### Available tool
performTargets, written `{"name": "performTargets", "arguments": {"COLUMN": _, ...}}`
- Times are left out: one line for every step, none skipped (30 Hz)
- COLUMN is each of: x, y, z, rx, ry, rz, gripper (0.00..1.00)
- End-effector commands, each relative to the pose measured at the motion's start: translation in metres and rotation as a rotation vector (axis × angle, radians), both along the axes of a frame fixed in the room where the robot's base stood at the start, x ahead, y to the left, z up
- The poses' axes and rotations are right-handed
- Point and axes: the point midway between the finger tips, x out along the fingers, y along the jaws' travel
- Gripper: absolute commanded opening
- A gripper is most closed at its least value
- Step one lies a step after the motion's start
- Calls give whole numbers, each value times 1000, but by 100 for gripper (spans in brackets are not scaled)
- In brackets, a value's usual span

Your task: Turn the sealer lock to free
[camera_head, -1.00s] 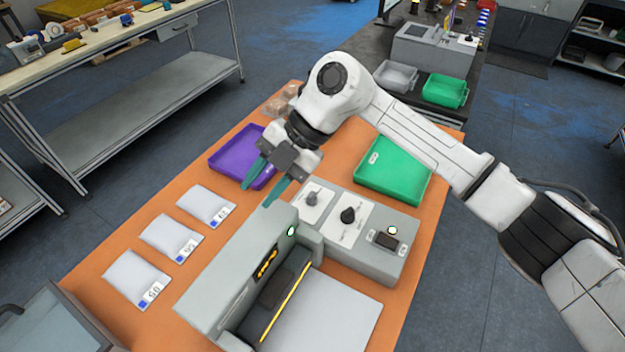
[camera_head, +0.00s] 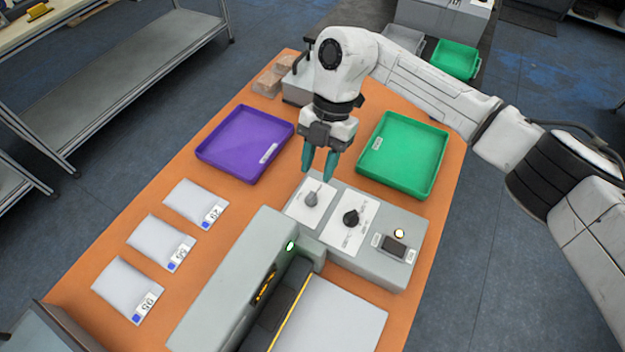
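The grey sealer (camera_head: 222,285) stands on the orange table, with a control panel (camera_head: 385,262) at its upper right. The panel carries a grey knob (camera_head: 311,199) and a black knob (camera_head: 350,217), each on a white label. The label print is too small to read, so I cannot tell which knob is the lock. My gripper (camera_head: 318,173) points down over the panel's far edge, just beyond the grey knob. Its two teal fingers are apart with nothing between them and appear clear of both knobs.
A purple tray (camera_head: 213,151) lies left of my gripper and a green tray (camera_head: 440,170) right of it. Several white pouches (camera_head: 193,199) lie at the left. The panel also has a lit round button (camera_head: 399,233) and a small dark display (camera_head: 394,246). A green light (camera_head: 290,246) glows on the sealer.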

Motion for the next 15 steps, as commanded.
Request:
{"name": "performTargets", "arguments": {"x": -5, "y": 3, "z": -7, "rx": 2, "ry": 4, "rz": 1, "gripper": 38}}
{"name": "performTargets", "arguments": {"x": -6, "y": 4, "z": -12, "rx": 1, "ry": 4, "rz": 0, "gripper": 38}}
{"name": "performTargets", "arguments": {"x": -8, "y": 5, "z": -19, "rx": 1, "ry": 4, "rz": 0, "gripper": 38}}
{"name": "performTargets", "arguments": {"x": -10, "y": 6, "z": -24, "rx": 1, "ry": 4, "rz": 0, "gripper": 38}}
{"name": "performTargets", "arguments": {"x": -11, "y": 7, "z": -28, "rx": 1, "ry": 3, "rz": 0, "gripper": 38}}
{"name": "performTargets", "arguments": {"x": -13, "y": 8, "z": -33, "rx": 1, "ry": 3, "rz": 0, "gripper": 38}}
{"name": "performTargets", "arguments": {"x": -14, "y": 9, "z": -37, "rx": 1, "ry": 3, "rz": 0, "gripper": 38}}
{"name": "performTargets", "arguments": {"x": -15, "y": 10, "z": -40, "rx": 2, "ry": 2, "rz": 0, "gripper": 38}}
{"name": "performTargets", "arguments": {"x": -16, "y": 11, "z": -44, "rx": 1, "ry": 0, "rz": 0, "gripper": 38}}
{"name": "performTargets", "arguments": {"x": -17, "y": 12, "z": -47, "rx": 1, "ry": 0, "rz": 0, "gripper": 38}}
{"name": "performTargets", "arguments": {"x": -18, "y": 12, "z": -49, "rx": 1, "ry": 0, "rz": 0, "gripper": 38}}
{"name": "performTargets", "arguments": {"x": -19, "y": 13, "z": -52, "rx": 1, "ry": 0, "rz": 0, "gripper": 38}}
{"name": "performTargets", "arguments": {"x": -19, "y": 13, "z": -53, "rx": 2, "ry": 0, "rz": 1, "gripper": 38}}
{"name": "performTargets", "arguments": {"x": -19, "y": 13, "z": -54, "rx": 2, "ry": 0, "rz": 1, "gripper": 38}}
{"name": "performTargets", "arguments": {"x": -20, "y": 13, "z": -55, "rx": 2, "ry": 0, "rz": 1, "gripper": 38}}
